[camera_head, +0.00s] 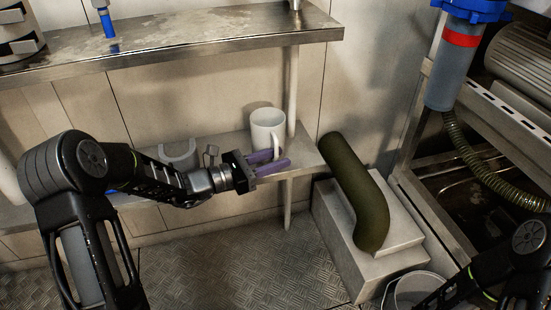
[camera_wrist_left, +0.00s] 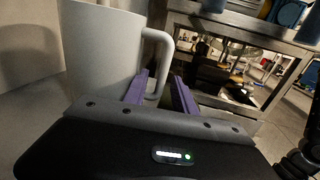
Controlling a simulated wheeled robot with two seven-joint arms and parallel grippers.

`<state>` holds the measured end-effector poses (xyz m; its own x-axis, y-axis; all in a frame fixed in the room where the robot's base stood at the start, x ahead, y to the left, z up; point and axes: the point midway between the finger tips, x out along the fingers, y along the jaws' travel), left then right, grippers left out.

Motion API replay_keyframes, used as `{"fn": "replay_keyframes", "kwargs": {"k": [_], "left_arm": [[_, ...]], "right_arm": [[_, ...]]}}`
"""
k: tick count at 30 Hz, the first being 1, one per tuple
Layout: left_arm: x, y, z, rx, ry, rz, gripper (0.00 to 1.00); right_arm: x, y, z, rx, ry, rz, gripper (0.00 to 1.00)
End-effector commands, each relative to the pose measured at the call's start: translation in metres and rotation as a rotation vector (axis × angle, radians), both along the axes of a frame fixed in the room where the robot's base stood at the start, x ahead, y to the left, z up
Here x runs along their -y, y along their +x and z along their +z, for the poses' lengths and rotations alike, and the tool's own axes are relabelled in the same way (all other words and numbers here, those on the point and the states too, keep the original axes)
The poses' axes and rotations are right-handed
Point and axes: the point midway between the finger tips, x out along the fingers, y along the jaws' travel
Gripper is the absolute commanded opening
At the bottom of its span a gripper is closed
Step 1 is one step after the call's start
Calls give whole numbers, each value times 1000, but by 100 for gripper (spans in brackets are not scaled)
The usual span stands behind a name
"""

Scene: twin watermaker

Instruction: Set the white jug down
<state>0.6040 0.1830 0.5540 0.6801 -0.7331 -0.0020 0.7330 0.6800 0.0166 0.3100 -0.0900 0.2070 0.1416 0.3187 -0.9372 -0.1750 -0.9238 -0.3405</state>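The white jug (camera_head: 265,125) is upright at the right end of the lower metal shelf (camera_head: 308,157) in the head view. Its base appears to rest on the shelf, though the fingers partly cover it. In the left wrist view the jug (camera_wrist_left: 100,50) fills the upper left, with its handle toward the right. My left gripper (camera_head: 275,166) is at the jug's handle side, low down. Its purple fingers (camera_wrist_left: 162,92) are apart, one on each side of the handle's lower part, with a gap visible. My right gripper is out of view; only part of that arm shows at lower right.
A pale curved holder (camera_head: 180,157) stands on the shelf left of the jug. An upper metal shelf (camera_head: 200,50) runs above, with a post (camera_head: 291,90) beside the jug. A thick green pipe (camera_head: 358,190) and a bucket (camera_head: 412,288) are to the right.

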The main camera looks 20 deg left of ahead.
Motion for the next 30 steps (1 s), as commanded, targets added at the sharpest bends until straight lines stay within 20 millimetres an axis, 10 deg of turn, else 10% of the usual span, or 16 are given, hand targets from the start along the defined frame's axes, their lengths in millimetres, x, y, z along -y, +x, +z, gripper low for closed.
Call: {"fn": "replay_keyframes", "kwargs": {"k": [30], "left_arm": [[-88, -82, 3, 0, 0, 0, 32]], "right_arm": [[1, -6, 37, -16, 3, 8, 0]]}}
